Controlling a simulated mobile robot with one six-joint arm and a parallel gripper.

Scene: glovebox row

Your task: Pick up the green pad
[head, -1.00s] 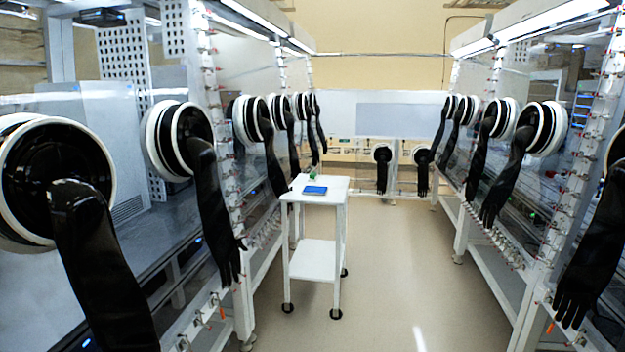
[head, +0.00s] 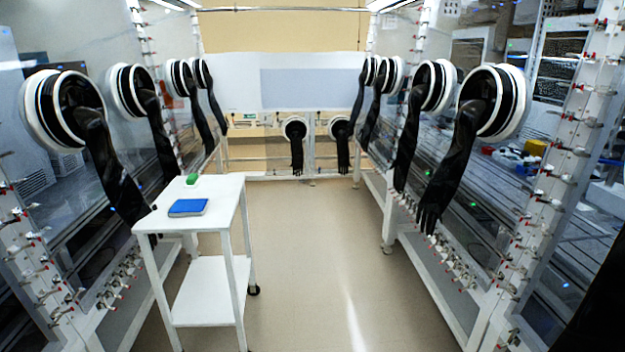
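The green pad (head: 192,179) is a small green block on the top of a white cart (head: 222,203), towards the cart's far edge. A flat blue item (head: 188,207) with a pale side lies nearer to me on the same top, apart from the pad. The pad's upper and near faces show and nothing covers it. My gripper is not in view.
Glovebox walls with hanging black gloves line the left (head: 120,190) and right (head: 455,160). One left glove hangs close to the cart. The floor (head: 310,270) right of the cart is clear up to the back wall.

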